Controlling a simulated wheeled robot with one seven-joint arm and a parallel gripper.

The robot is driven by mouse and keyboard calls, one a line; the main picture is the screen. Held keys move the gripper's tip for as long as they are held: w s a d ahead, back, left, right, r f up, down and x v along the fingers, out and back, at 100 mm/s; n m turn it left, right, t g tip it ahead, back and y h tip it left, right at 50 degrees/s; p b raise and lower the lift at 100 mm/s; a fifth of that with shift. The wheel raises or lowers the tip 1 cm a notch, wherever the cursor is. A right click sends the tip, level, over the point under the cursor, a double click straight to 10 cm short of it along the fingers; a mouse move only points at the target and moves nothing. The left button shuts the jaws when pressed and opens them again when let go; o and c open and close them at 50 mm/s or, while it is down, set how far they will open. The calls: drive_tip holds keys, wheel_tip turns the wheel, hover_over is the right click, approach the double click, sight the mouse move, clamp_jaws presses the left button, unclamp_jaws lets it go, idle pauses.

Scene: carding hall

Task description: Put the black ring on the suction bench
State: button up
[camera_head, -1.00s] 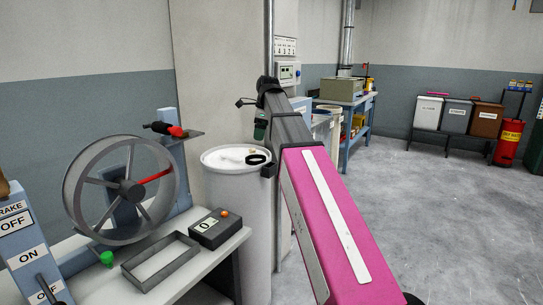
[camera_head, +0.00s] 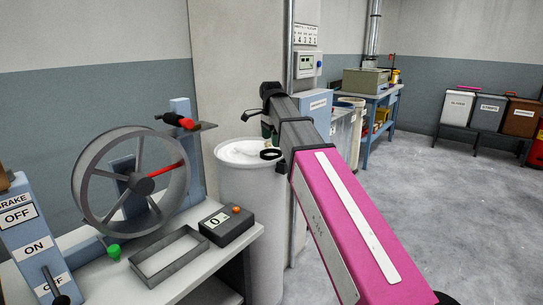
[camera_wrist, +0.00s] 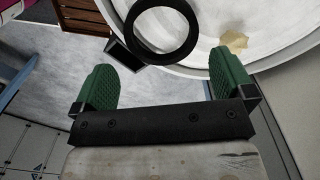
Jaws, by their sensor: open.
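The black ring (camera_head: 270,154) is at the right edge of the white drum's top (camera_head: 240,150), beside my arm. In the wrist view the ring (camera_wrist: 136,42) lies just beyond the fingertips, roughly centred between them and overlapping the drum's pale rim (camera_wrist: 200,72). My gripper (camera_wrist: 162,62) is open, with its two green fingers wide apart and nothing between them. In the head view my gripper (camera_head: 266,130) is mostly hidden by my arm. No bench is legibly marked as the suction bench, so I cannot tell which one it is.
A bench (camera_head: 100,285) at left holds a spoked wheel (camera_head: 128,182), a grey frame (camera_head: 168,258) and a counter box (camera_head: 226,226). A blue bench (camera_head: 374,97) with a beige box stands at the back. Labelled bins (camera_head: 488,113) stand at far right. The floor at right is clear.

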sight(272, 150)
drive_tip(key=shift+d+f, duration=0.1)
drive_tip(key=shift+f, duration=2.65)
drive_tip(key=c, duration=0.6)
drive_tip(key=shift+w+r, duration=0.1)
drive_tip(key=shift+c, duration=0.2)
